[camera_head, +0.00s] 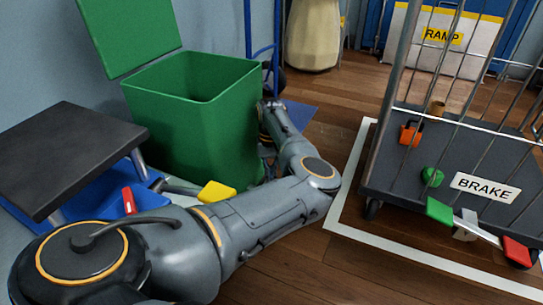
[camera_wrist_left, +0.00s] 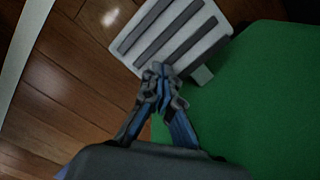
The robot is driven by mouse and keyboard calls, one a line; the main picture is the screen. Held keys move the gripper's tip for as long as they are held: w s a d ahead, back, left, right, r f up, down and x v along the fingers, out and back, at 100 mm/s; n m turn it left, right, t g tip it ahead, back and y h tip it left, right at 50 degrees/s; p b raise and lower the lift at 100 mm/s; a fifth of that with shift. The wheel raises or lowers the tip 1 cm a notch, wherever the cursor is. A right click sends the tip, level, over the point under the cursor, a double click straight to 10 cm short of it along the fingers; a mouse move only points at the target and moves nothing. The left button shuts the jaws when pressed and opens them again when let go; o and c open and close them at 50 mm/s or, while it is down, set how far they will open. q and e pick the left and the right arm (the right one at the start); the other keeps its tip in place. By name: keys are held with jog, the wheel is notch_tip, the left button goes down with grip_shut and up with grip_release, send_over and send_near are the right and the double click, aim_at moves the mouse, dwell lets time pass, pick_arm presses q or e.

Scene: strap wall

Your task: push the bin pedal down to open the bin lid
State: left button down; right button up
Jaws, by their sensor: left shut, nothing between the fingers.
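The green bin (camera_head: 190,125) stands by the wall in the head view. Its lid (camera_head: 128,35) is raised and tilted back, and the dark inside shows. The bin's green side also fills the right of the left wrist view (camera_wrist_left: 265,110). The pedal (camera_wrist_left: 172,32), a pale plate with dark ribs, shows at the top of that view, beside the bin. My left gripper (camera_wrist_left: 162,76) is shut and empty, its fingertips over the pedal's near edge; I cannot tell whether they press on it. In the head view, my left arm hides the pedal. My right gripper is not in view.
A dark-topped step (camera_head: 65,155) stands left of the bin, with a red handle (camera_head: 128,200) and a yellow-ended lever (camera_head: 217,192) near it. A wire cage cart (camera_head: 455,165) with a BRAKE label stands at right. Wooden floor (camera_head: 290,260) is clear between.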

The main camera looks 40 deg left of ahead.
pick_arm(q)
notch_tip(320, 180, up, 12)
jog(key=shift+w+a, duration=0.45)
jog(key=shift+d+f, duration=0.1)
dwell(1.3)
